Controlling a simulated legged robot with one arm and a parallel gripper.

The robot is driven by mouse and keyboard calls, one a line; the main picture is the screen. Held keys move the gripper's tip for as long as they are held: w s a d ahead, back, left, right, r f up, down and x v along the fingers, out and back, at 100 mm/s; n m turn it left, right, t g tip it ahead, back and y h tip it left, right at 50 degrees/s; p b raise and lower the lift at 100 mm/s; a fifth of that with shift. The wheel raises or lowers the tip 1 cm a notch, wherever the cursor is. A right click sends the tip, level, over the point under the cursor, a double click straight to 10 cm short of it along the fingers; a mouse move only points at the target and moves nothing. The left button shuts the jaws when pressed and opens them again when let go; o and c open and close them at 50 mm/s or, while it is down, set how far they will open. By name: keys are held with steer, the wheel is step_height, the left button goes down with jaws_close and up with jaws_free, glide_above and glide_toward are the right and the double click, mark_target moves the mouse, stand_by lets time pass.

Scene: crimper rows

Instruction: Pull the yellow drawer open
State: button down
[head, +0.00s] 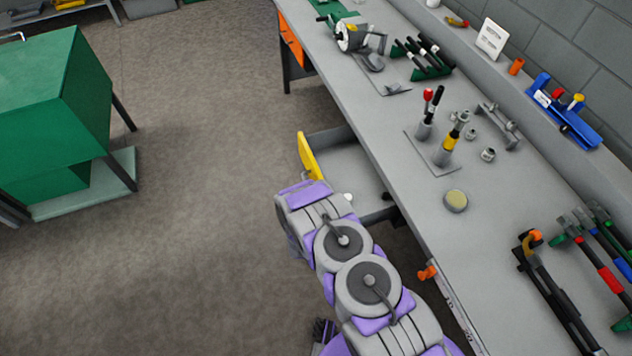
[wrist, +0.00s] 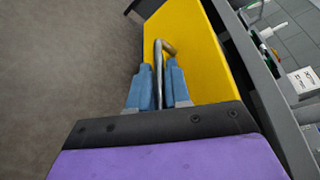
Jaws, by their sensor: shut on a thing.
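The yellow drawer (head: 308,156) is under the long grey workbench and stands out from it, with part of its grey inside showing in the head view. Its yellow front fills the middle of the wrist view (wrist: 203,45). A bent metal handle (wrist: 160,58) sticks out from that front. My gripper (wrist: 161,88) has its two blue fingers on either side of the handle bar and is shut on it. In the head view my purple and grey arm hides the gripper and the near part of the drawer. A small white thing lies in the drawer.
The grey workbench (head: 400,140) runs along the right wall with tools on top. An orange drawer front (head: 292,42) is farther along it. A green cabinet (head: 52,110) stands at the left. The brown floor between is clear.

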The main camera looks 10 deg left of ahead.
steer(key=shift+s+a+f, duration=0.2)
steer(key=shift+s+a, duration=0.45)
steer(key=shift+a, duration=0.1)
steer(key=c, duration=1.3)
jaws_free()
steer(key=shift+w, duration=0.15)
steer(key=shift+o, duration=0.7)
steer(key=shift+r, duration=0.1)
steer(key=p+v, duration=0.4)
steer(key=v, duration=1.3)
